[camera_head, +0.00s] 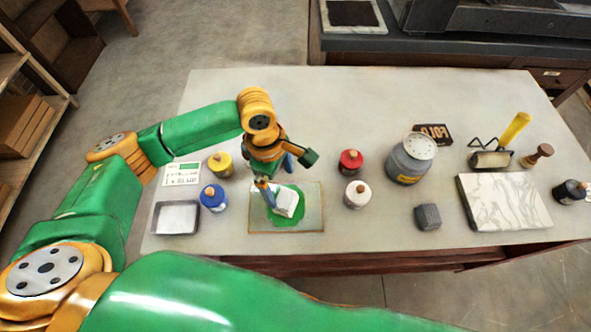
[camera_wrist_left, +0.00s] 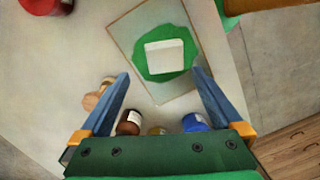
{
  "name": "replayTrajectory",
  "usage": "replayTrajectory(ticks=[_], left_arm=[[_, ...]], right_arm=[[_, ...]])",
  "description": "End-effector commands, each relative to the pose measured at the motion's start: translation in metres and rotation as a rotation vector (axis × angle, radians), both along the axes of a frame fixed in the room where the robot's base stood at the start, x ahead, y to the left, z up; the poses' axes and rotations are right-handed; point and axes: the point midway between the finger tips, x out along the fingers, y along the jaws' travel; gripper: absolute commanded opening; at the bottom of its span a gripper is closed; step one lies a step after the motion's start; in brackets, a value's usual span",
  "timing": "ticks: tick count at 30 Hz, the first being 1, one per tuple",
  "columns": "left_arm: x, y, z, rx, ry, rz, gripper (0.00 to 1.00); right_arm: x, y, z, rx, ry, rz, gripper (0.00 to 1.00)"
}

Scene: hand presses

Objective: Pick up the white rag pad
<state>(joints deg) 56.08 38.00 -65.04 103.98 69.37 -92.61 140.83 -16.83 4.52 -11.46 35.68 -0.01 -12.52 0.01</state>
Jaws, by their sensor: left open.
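The white rag pad (camera_head: 287,201) lies on a patch of green ink on a glass slab (camera_head: 312,221) on the table. In the left wrist view the white pad (camera_wrist_left: 165,58) shows as a pale block on the green patch, just beyond and between my fingertips. My left gripper (camera_head: 278,179) is over the slab, close to the pad. In the left wrist view the gripper (camera_wrist_left: 160,76) is open, with its two blue fingers wide apart and nothing between them. One finger partly covers the pad in the head view. My right gripper is not in view.
Around the slab stand blue (camera_head: 213,197), yellow (camera_head: 220,164), red (camera_head: 350,161) and white (camera_head: 357,194) ink pots. A metal tray (camera_head: 176,218) is at the left. A grey can (camera_head: 408,160), brayer (camera_head: 491,159) and marble slab (camera_head: 505,202) are at the right. The table's back is clear.

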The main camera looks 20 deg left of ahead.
Motion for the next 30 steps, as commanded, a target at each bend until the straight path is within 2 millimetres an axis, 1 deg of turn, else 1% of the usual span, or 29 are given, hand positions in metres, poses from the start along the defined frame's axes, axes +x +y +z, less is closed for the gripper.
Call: replayTrajectory(ticks=[2, 5, 10, 13, 15, 20, 21, 23, 24, 26, 27, 29, 30], left_arm=[[0.001, 0.002, -0.002, 0.006, 0.007, 0.025, 1.00], [0.000, 0.000, -0.015, 0.008, 0.010, 0.029, 1.00], [0.002, -0.011, -0.046, 0.008, 0.009, 0.028, 1.00], [0.001, -0.013, -0.063, 0.006, 0.008, 0.026, 1.00], [0.001, -0.014, -0.068, 0.006, 0.005, 0.025, 1.00], [0.001, -0.014, -0.069, 0.005, 0.005, 0.024, 1.00], [0.001, -0.014, -0.069, 0.005, 0.005, 0.024, 0.97], [0.001, -0.014, -0.069, 0.005, 0.004, 0.023, 0.81], [0.001, -0.014, -0.068, 0.005, 0.004, 0.023, 0.70], [0.001, -0.014, -0.068, 0.005, 0.004, 0.023, 0.54], [0.001, -0.014, -0.068, 0.005, 0.004, 0.023, 0.43], [0.001, -0.014, -0.068, 0.005, 0.004, 0.023, 0.27], [0.001, -0.014, -0.068, 0.005, 0.004, 0.023, 0.16]], right_arm=[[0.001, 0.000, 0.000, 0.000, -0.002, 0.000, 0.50], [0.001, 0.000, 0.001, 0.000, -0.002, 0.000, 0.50], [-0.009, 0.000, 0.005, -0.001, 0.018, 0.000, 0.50], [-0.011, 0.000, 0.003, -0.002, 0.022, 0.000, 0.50], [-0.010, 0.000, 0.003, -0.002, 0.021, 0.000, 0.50], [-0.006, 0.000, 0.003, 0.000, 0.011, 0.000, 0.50], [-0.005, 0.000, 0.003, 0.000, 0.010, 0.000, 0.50], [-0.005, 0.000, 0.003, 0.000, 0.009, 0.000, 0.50], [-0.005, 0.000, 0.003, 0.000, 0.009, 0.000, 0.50], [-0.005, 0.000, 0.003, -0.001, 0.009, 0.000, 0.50], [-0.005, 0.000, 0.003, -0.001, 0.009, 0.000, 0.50], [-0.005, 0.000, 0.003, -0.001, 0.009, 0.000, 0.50], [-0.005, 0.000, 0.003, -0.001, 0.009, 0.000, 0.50]])
